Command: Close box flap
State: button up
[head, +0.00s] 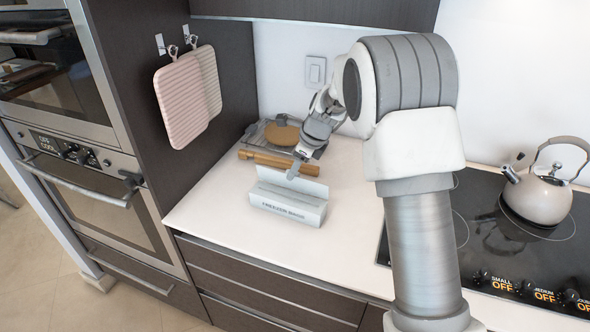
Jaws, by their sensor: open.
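A white freezer bags box (288,206) lies on the white counter with its lettered long side facing me. Its flap (305,187) stands up along the back edge, so the box is open. The gripper is open, with nothing seen between the fingers. The inside of the box is hidden.
A wooden rolling pin (262,159) lies close behind the box. A dark rack with a round brown item (281,134) is behind that. A kettle (540,197) stands on the black stove (480,240) at right. The dark cabinet wall is at left. Counter right of the box is clear.

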jog(key=shift+w+a+f, duration=0.15)
jog(key=shift+w+f, duration=0.05)
jog(key=shift+f, duration=0.45)
grip_shut()
